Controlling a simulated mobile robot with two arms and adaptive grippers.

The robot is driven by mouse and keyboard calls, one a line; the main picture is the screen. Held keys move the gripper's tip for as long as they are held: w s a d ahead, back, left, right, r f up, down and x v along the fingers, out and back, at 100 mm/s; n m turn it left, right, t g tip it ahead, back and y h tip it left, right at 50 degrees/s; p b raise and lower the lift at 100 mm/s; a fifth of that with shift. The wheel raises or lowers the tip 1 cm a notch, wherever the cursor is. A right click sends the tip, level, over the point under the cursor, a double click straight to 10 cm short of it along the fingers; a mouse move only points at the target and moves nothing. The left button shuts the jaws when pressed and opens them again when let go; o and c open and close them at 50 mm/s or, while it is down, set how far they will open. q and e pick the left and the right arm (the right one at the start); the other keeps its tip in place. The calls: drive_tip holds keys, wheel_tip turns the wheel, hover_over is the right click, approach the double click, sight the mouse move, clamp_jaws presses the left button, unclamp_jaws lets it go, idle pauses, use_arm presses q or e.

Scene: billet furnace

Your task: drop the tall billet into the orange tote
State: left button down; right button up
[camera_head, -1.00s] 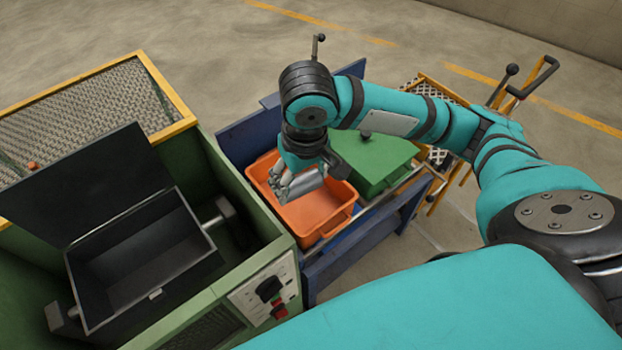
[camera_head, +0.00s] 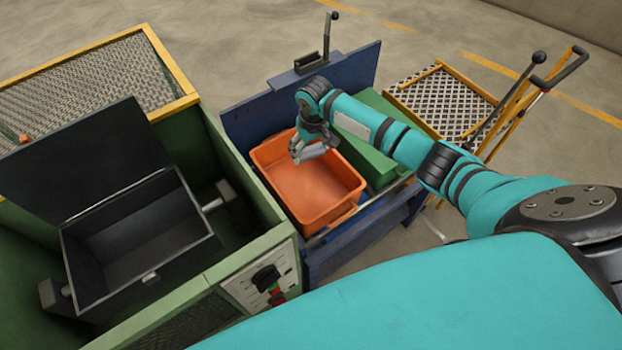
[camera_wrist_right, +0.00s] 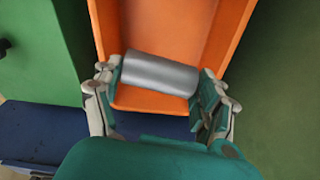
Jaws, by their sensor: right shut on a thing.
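The orange tote (camera_head: 315,213) sits between the green furnace and a green box, and it looks empty. My right gripper (camera_head: 310,154) is over the far part of the tote. In the right wrist view, my right gripper (camera_wrist_right: 162,85) is shut on the billet (camera_wrist_right: 160,73), a grey metal cylinder lying crosswise between the fingers. The orange tote (camera_wrist_right: 180,25) shows behind and below the billet in that view. In the head view the billet (camera_head: 316,151) is small beside the fingers. My left gripper is not in view.
The green furnace cabinet (camera_head: 266,245) with an open black lidded box (camera_head: 140,235) stands at left. A green box (camera_head: 385,130) is close right of the tote. A blue panel (camera_head: 350,75) rises behind. A yellow-framed hand truck (camera_head: 520,105) stands at right.

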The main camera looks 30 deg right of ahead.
drive_tip(key=shift+d+f, duration=0.25)
drive_tip(key=shift+f, duration=0.3)
drive_tip(key=shift+f+b, duration=0.2)
drive_tip(key=shift+b, duration=0.1)
wheel_tip(320, 180, down, 5)
drive_tip(key=b, duration=0.6)
drive_tip(key=shift+f, duration=0.2)
drive_tip(key=o, duration=1.7)
drive_tip(key=r, duration=0.4)
drive_tip(key=s+r, duration=0.1)
drive_tip(key=r, duration=0.7)
drive_tip(key=shift+s, duration=0.25)
drive_tip(key=shift+f, duration=0.1)
